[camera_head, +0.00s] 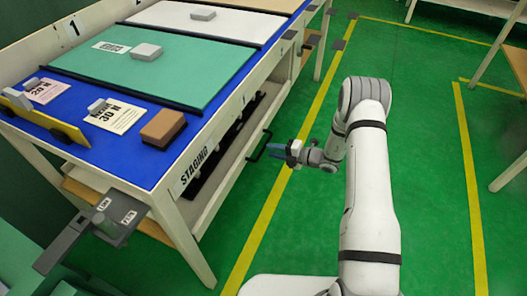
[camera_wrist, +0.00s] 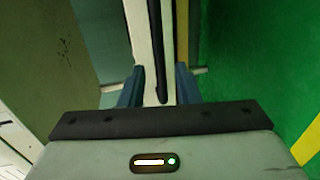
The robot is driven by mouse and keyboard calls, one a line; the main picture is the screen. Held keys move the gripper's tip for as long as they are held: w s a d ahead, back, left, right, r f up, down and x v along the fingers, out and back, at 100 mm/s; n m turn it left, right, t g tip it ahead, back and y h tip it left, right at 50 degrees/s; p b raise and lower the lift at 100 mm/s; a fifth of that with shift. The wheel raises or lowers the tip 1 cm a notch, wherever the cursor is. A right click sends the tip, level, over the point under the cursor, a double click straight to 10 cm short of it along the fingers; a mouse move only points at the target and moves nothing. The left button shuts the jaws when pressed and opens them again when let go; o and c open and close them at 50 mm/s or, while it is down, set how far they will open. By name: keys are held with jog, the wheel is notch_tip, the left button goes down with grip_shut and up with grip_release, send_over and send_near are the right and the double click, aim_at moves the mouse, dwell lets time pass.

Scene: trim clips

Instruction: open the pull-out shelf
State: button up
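The pull-out shelf (camera_head: 226,178) sits under the blue, green and white staging table, with a pale front rail. A black bar handle (camera_head: 259,146) is on its front. My gripper (camera_head: 277,151), with blue fingers, is just right of the handle in the head view and points toward it. In the wrist view, my gripper (camera_wrist: 158,78) has its two fingers apart. The pale front rail (camera_wrist: 138,35) and the black handle (camera_wrist: 156,45) run up between them. Whether a finger touches the handle is hard to tell.
The staging table (camera_head: 185,180) carries a brown block (camera_head: 163,128), grey blocks and paper labels. Green floor with yellow lines (camera_head: 262,222) lies open to the right of the table.

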aim_at(263, 148)
jog(key=b+x, duration=0.1)
jog(key=x, duration=0.4)
jog(key=shift+r, duration=0.1)
jog(key=shift+d, duration=0.1)
grip_shut()
dwell(0.3)
